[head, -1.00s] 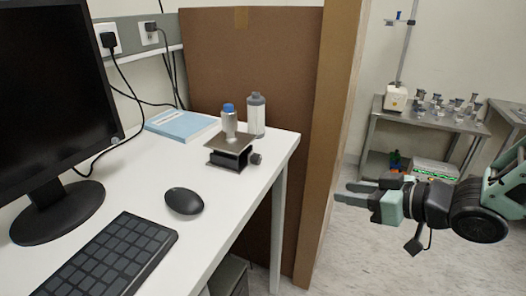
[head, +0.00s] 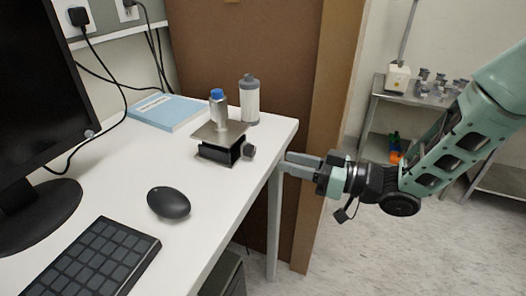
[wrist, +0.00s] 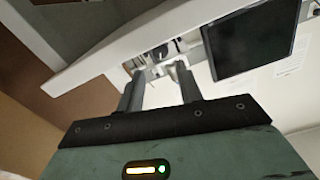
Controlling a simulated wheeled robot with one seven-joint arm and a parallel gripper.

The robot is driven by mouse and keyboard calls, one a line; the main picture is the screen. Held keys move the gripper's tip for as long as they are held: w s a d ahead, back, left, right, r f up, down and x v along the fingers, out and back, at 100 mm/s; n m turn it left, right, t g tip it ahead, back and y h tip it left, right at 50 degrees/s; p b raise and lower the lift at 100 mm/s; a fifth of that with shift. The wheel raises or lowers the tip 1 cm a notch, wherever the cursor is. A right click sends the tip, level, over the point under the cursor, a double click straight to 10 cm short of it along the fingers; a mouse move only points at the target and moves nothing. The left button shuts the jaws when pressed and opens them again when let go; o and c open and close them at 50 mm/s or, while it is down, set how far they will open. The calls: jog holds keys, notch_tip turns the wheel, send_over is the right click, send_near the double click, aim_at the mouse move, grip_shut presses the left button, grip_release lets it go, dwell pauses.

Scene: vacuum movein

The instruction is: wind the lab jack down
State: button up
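The lab jack (head: 208,134) stands on the white desk near its right edge, with a metal top plate and a black base. Its dark round knob (head: 249,151) faces right, toward my gripper.
A white bottle with a grey lid (head: 250,101) stands behind the jack. A blue book (head: 165,111), mouse (head: 168,203), keyboard (head: 98,268) and monitor (head: 30,90) are on the desk (head: 215,215). A brown partition (head: 335,130) stands behind the desk.

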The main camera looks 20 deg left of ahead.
aim_at(254, 152)
jog(key=a, duration=0.5)
jog(key=a+p, duration=0.1)
jog(key=a, duration=0.1)
jog(key=shift+w+a, duration=0.25)
jog(key=shift+c, duration=0.4)
